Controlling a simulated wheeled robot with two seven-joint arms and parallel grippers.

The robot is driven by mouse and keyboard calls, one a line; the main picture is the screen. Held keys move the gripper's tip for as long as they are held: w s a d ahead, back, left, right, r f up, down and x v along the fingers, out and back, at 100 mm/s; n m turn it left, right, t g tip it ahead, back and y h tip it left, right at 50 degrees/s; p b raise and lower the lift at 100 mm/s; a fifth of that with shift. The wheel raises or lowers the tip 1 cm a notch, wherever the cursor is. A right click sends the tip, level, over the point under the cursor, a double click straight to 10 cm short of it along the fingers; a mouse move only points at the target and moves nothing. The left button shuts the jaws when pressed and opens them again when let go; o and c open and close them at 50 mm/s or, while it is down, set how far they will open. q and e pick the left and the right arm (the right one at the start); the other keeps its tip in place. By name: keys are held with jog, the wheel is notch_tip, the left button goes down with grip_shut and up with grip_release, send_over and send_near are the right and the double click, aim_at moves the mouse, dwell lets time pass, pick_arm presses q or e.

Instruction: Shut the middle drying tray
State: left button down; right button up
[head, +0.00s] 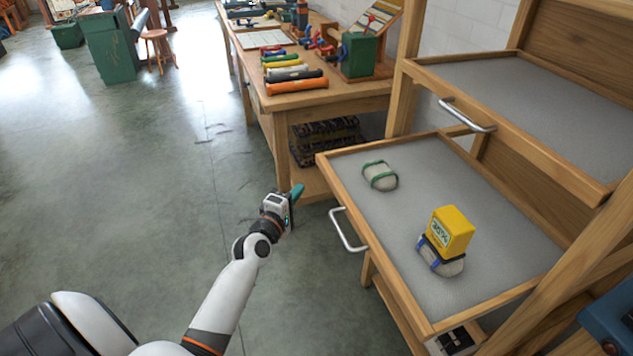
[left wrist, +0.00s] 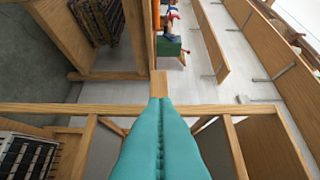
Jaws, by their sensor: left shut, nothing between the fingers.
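A wooden-framed tray (head: 420,318) with a grey mesh bottom stands pulled out from the drying rack at the right in the head view. Its metal bar handle (head: 347,232) is on the front edge. On it lie a pale skein with a green band (head: 380,176) and a pale skein with a blue band (head: 440,262), with a yellow box (head: 451,230) on or against it. My left gripper (head: 297,192) is shut and empty, in front of the tray's far front corner, left of the handle and apart from it. Its teal fingers (left wrist: 160,140) show closed in the left wrist view.
An upper tray (head: 590,185) with its own handle (head: 467,115) is above and to the right. A workbench (head: 330,100) with coloured rolls stands just beyond my left gripper. A stool (head: 160,50) is far off. The floor at left is clear.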

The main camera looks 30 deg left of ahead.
aim_at(324, 173)
pick_arm(q)
jog(key=shift+w+d, duration=0.35)
jog(key=shift+w, duration=0.7)
jog(key=shift+w+d, duration=0.35)
jog(key=shift+w, duration=0.75)
jog(key=shift+w+d, duration=0.35)
jog(key=shift+w, duration=0.7)
pick_arm(e)
jog(key=shift+w+d+r, duration=0.3)
jog(key=shift+w+d, duration=0.1)
jog(key=shift+d, duration=0.15)
